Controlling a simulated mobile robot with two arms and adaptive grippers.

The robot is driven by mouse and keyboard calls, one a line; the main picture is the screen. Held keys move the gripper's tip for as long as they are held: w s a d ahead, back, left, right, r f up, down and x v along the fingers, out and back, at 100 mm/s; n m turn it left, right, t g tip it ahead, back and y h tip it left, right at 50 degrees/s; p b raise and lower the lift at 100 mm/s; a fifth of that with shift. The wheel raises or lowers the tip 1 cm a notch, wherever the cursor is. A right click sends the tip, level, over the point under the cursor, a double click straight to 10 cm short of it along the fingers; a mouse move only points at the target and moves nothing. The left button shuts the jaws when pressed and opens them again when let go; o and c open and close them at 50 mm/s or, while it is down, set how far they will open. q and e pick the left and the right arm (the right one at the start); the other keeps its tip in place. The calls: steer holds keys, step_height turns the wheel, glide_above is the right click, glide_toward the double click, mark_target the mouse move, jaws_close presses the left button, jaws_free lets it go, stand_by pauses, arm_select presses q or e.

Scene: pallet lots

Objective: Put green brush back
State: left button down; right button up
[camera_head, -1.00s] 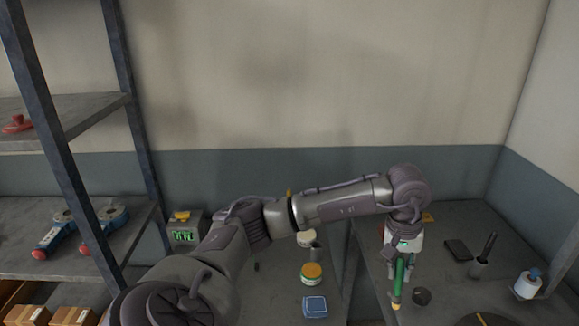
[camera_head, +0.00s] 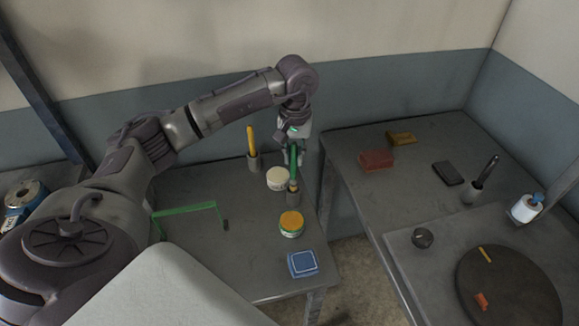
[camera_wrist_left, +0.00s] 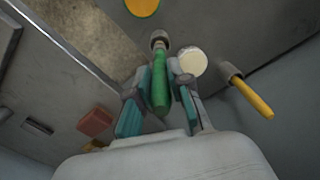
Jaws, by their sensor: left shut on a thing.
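The green brush (camera_head: 294,158) is upright in my left gripper (camera_head: 293,158), over the left table. Its tip is at a small grey cup (camera_head: 293,198); I cannot tell how far inside it is. The left wrist view shows the green handle (camera_wrist_left: 160,85) between the two fingers, with the grey cup (camera_wrist_left: 159,38) at its far end. A yellow-handled brush (camera_head: 251,140) stands in another grey cup (camera_head: 254,162) to the left; it also shows in the left wrist view (camera_wrist_left: 252,98). My right gripper is not in view.
A white-lidded jar (camera_head: 278,179) stands close beside the cup. An orange-lidded jar (camera_head: 291,222), a blue box (camera_head: 302,263) and a green wire-like frame (camera_head: 186,210) share the table. A gap separates it from the right table (camera_head: 350,148), which holds a red block (camera_head: 377,160) and a turntable (camera_head: 510,285).

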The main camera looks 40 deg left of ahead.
mark_target(293, 177)
arm_select(q)
steer(key=shift+f, duration=0.9)
steer(key=shift+a+f, duration=0.1)
steer(key=shift+f, duration=0.25)
step_height(293, 177, down, 2)
steer(key=shift+f+p, duration=0.15)
steer(key=shift+p, duration=0.45)
steer(key=shift+f, duration=0.6)
steer(key=c, duration=1.1)
jaws_free()
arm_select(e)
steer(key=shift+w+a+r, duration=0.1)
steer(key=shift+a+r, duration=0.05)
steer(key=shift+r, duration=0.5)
